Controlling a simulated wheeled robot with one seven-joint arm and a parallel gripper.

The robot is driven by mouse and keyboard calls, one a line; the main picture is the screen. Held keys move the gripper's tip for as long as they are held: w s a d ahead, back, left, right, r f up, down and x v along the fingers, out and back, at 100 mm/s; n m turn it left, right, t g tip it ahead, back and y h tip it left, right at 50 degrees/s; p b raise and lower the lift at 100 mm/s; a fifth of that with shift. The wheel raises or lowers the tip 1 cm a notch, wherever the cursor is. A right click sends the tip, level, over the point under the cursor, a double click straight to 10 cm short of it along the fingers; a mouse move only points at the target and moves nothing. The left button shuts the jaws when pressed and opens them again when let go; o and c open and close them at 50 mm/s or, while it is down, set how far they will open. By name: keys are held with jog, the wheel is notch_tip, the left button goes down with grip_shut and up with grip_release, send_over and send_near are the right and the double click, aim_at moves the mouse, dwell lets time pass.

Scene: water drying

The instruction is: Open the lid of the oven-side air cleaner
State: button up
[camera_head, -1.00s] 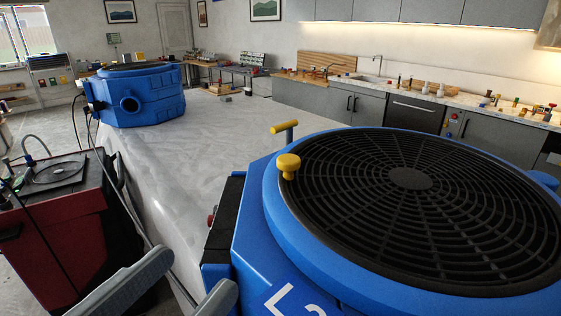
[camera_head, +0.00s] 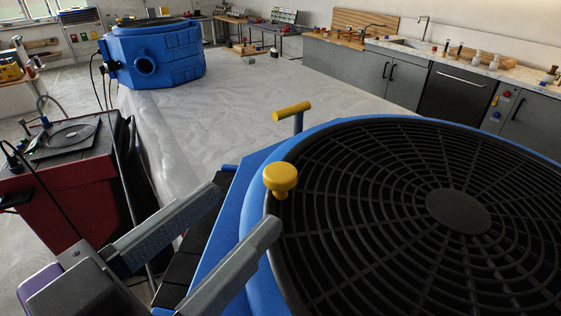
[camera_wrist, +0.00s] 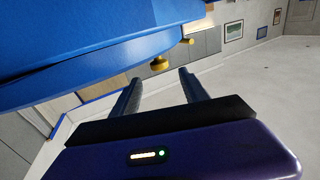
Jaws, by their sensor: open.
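The near air cleaner is a blue drum with a round black grille lid (camera_head: 400,170) in the lower right of the head view. A yellow knob (camera_head: 281,180) sits at the left edge of the lid. A yellow T-shaped handle (camera_head: 291,112) stands just beyond it. My gripper (camera_head: 250,210) is open and empty, its two grey fingers pointing toward the knob from the lower left, apart from it. In the wrist view the knob (camera_wrist: 159,64) shows ahead of and between the open fingers (camera_wrist: 160,85), below the blue body (camera_wrist: 90,50).
A second blue air cleaner (camera_head: 150,55) stands at the back left. A red cabinet (camera_head: 60,180) with a device on top is at the left. A counter (camera_head: 440,60) with an oven-like dark front (camera_head: 455,95) runs along the right wall. The middle floor is clear.

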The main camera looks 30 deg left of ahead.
aim_at(271, 181)
jog(key=w, duration=0.2)
jog(key=w+p, duration=0.1)
jog(key=w, duration=0.1)
jog(key=w+d, duration=0.1)
jog(key=w, duration=0.2)
jog(key=shift+p, duration=0.4)
jog(key=shift+c, duration=0.2)
jog(key=shift+s, duration=0.1)
grip_shut()
dwell(0.7)
